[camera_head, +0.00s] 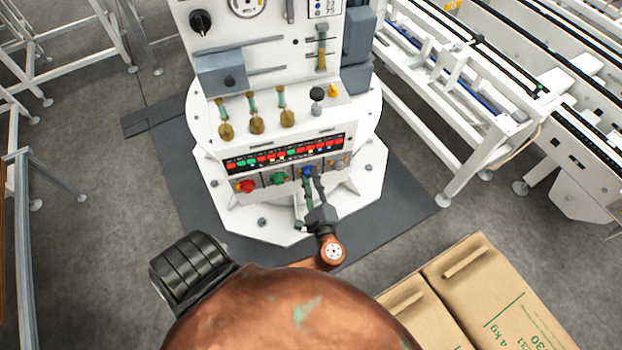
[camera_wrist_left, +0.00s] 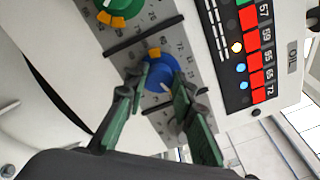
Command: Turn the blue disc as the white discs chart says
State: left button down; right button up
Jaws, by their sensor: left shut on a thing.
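The blue disc (camera_head: 308,170) is on the grey strip low on the front of the white machine, to the right of a green disc (camera_head: 279,177) and a red disc (camera_head: 245,186). My left gripper (camera_head: 311,180) reaches it from below. In the left wrist view the blue disc (camera_wrist_left: 157,73) has an orange mark at its top edge and a pale line near its lower edge. My left gripper (camera_wrist_left: 160,82) is shut on it, one finger on each side. Small numbers ring the disc, partly hidden by the fingers. I cannot pick out the white discs chart with certainty. My right gripper is not in view.
A lit panel (camera_head: 285,152) of red and green cells sits above the discs; its numbers show in the left wrist view (camera_wrist_left: 262,45). Several brass-coloured levers (camera_head: 256,125) stand above it. Cardboard boxes (camera_head: 480,300) are at lower right, and a white conveyor frame (camera_head: 450,90) stands at right.

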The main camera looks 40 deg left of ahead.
pick_arm(q)
jog(key=n, duration=0.1)
jog(key=n+b, duration=0.1)
jog(key=n, duration=0.2)
jog(key=shift+f, duration=0.25)
jog(key=n+b, duration=0.2)
jog(key=n, duration=0.1)
jog(key=shift+f+n+b, duration=0.1)
jog(key=shift+n+b, duration=0.2)
jog(key=shift+b, duration=0.1)
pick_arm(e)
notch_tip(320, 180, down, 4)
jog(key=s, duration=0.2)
pick_arm(q)
jog(key=n+b, duration=0.2)
jog(key=n, duration=0.1)
jog(key=shift+n+y+b, duration=0.3)
jog(key=shift+n, duration=0.1)
jog(key=n+b, duration=0.2)
jog(key=n, duration=0.1)
jog(key=shift+n+b, duration=0.4)
jog(key=shift+n, duration=0.1)
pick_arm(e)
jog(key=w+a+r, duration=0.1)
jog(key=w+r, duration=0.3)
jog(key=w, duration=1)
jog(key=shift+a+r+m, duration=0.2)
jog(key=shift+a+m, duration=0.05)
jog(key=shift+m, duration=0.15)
